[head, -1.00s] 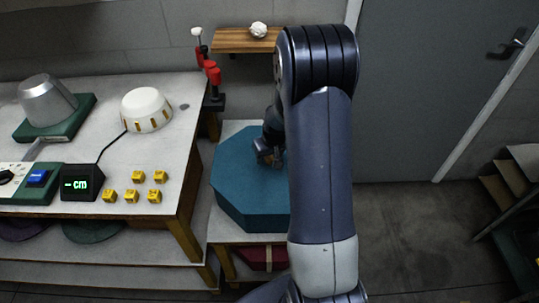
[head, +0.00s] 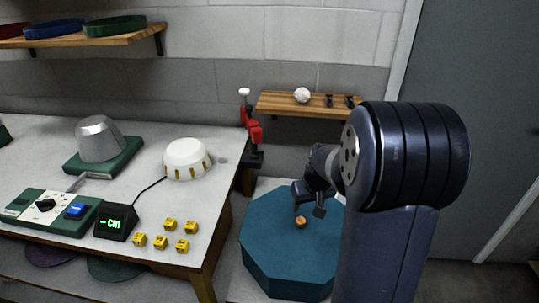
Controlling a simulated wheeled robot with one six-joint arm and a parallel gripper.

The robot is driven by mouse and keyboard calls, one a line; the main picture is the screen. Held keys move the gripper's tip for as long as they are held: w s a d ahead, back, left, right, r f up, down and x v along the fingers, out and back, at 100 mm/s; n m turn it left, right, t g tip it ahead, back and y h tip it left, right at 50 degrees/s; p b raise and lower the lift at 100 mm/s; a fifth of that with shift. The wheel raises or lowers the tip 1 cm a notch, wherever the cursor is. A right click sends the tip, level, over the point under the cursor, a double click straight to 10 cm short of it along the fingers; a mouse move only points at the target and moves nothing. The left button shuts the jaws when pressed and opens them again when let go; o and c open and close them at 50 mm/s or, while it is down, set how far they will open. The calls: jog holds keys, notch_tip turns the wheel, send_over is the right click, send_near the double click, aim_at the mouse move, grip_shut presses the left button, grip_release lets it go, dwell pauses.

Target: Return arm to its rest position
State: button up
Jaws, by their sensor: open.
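My arm stands at the right, its large dark joint in front of the wall. My gripper (head: 309,200) hangs above the blue octagonal box (head: 272,251), with its fingers apart. A small brown knob (head: 301,222) shows on the box top, just below and between the fingers; nothing is held. Part of the box is hidden behind my arm.
A white table (head: 60,154) at the left bears a metal hat block (head: 99,139), a white dome (head: 186,159), a small display (head: 116,222) and several yellow cubes (head: 170,224). A red clamp-like tool (head: 252,132) stands beside a wooden wall shelf (head: 285,104).

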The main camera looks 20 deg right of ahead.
aim_at(301, 220)
jog(key=x, duration=1)
jog(key=shift+w+f, duration=0.15)
jog(key=shift+f, duration=0.2)
jog(key=shift+r+p, duration=0.2)
jog(key=shift+p, duration=0.2)
jog(key=shift+f, duration=0.15)
